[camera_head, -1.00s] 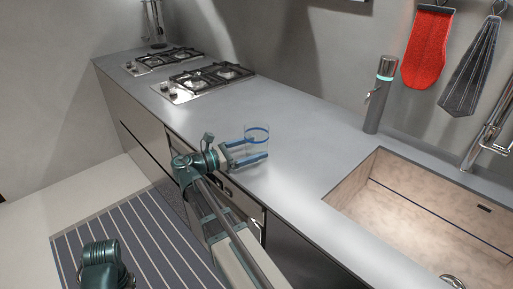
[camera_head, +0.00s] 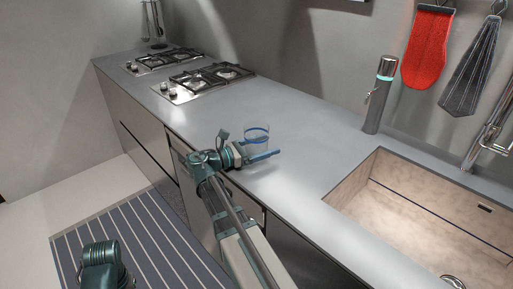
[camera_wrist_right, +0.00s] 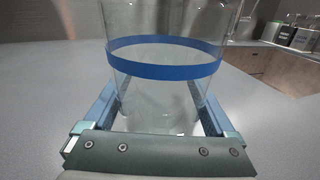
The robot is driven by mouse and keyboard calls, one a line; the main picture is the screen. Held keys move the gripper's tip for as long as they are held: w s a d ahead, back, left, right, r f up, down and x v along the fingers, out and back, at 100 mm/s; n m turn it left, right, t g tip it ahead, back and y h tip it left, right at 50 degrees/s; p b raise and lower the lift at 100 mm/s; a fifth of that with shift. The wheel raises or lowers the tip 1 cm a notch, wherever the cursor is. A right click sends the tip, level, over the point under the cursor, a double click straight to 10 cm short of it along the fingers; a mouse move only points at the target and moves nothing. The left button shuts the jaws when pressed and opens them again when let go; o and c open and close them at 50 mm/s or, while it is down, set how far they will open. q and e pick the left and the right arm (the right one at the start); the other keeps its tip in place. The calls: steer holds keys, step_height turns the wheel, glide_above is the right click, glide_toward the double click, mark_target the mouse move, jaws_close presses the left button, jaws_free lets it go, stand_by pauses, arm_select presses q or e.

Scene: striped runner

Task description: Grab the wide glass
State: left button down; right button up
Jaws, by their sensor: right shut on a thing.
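The wide glass (camera_head: 257,134) is clear with a blue band and stands upright on the grey counter in the head view. It fills the middle of the right wrist view (camera_wrist_right: 165,62), its blue band near the top. My right gripper (camera_head: 262,150) is shut on the glass, one finger on each side of it, low on its wall. In the wrist view the fingers (camera_wrist_right: 157,112) show left and right of the glass. Part of my left arm shows at the bottom left of the head view; its gripper is not visible.
The counter (camera_head: 310,150) is clear around the glass. A sink (camera_head: 420,215) lies to the right, with a grey-and-teal dispenser (camera_head: 378,95) behind it. Two gas hobs (camera_head: 205,80) are at the back left. A red mitt (camera_head: 428,48) hangs on the wall.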

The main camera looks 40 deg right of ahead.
mark_target(265, 135)
steer(key=shift+r, duration=0.1)
steer(key=shift+r+p, duration=0.4)
steer(key=shift+p, duration=0.1)
step_height(265, 135, up, 3)
steer(key=p, duration=0.2)
steer(key=shift+f+p, duration=0.1)
steer(key=shift+p, duration=0.25)
steer(key=s+a, duration=0.3)
steer(key=a, duration=0.1)
steer(key=s+a+r+p, duration=0.1)
steer(key=s+a, duration=0.2)
steer(key=a, duration=0.2)
steer(key=s+a, duration=0.3)
steer(key=a, duration=0.1)
steer(key=shift+a+r, duration=0.15)
